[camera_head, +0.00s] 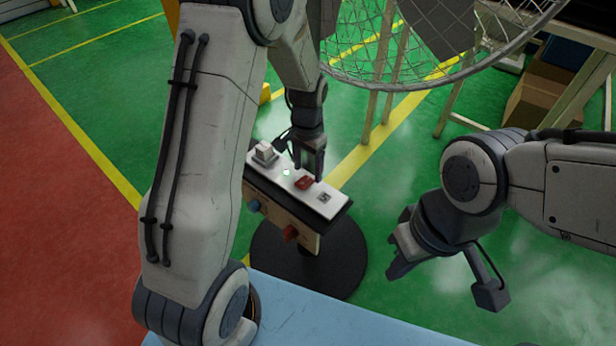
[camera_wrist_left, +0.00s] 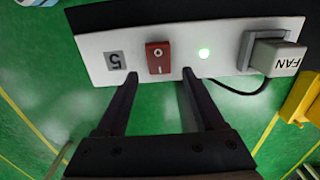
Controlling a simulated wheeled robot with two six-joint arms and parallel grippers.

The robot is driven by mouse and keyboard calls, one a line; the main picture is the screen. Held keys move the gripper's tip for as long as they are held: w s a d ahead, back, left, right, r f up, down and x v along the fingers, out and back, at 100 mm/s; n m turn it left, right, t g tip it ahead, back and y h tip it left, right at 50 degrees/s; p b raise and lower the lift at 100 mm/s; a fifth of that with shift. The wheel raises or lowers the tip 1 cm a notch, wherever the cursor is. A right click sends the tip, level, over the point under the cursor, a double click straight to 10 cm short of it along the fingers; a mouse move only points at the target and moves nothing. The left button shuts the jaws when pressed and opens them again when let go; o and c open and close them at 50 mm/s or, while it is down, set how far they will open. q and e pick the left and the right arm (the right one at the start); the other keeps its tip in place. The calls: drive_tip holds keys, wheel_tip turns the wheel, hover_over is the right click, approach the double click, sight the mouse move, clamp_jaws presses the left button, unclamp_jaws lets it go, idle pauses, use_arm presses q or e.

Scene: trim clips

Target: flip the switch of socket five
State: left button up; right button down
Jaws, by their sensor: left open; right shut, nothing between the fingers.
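The red switch also shows in the head view (camera_head: 303,183), in the middle of the panel. My left gripper (camera_wrist_left: 160,76) is open, its fingertips at the panel's edge, one on either side of the switch. I cannot tell whether they touch the panel. My right gripper (camera_head: 394,262) is shut and empty, to the right of the stand, apart from the panel.
The panel's box has a blue knob (camera_head: 254,206) and a red knob (camera_head: 290,232) on its front and stands on a round black base (camera_head: 345,268). A large wire fan cage (camera_head: 365,70) is behind it. Cardboard boxes (camera_head: 535,105) sit at the back right. Green floor lies around.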

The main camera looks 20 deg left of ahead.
sight(305, 183)
use_arm(q)
drive_tip(key=shift+f, duration=1.3)
clamp_jaws()
drive_tip(key=shift+s+t+b, duration=0.15)
drive_tip(key=shift+t+b, duration=0.25)
drive_tip(key=shift+b, duration=0.15)
drive_tip(key=t+b, duration=0.1)
drive_tip(key=b, duration=0.3)
drive_tip(key=t+h+b, duration=0.1)
drive_tip(key=b, duration=0.3)
drive_tip(key=t+b, duration=0.1)
drive_tip(key=b, duration=0.3)
drive_tip(key=shift+s+a+t, duration=0.2)
drive_tip(key=shift+s+t, duration=0.05)
drive_tip(key=shift+t, duration=0.05)
drive_tip(key=shift+r+h+b, duration=0.2)
drive_tip(key=shift+h+b, duration=0.2)
drive_tip(key=shift+b, duration=0.3)
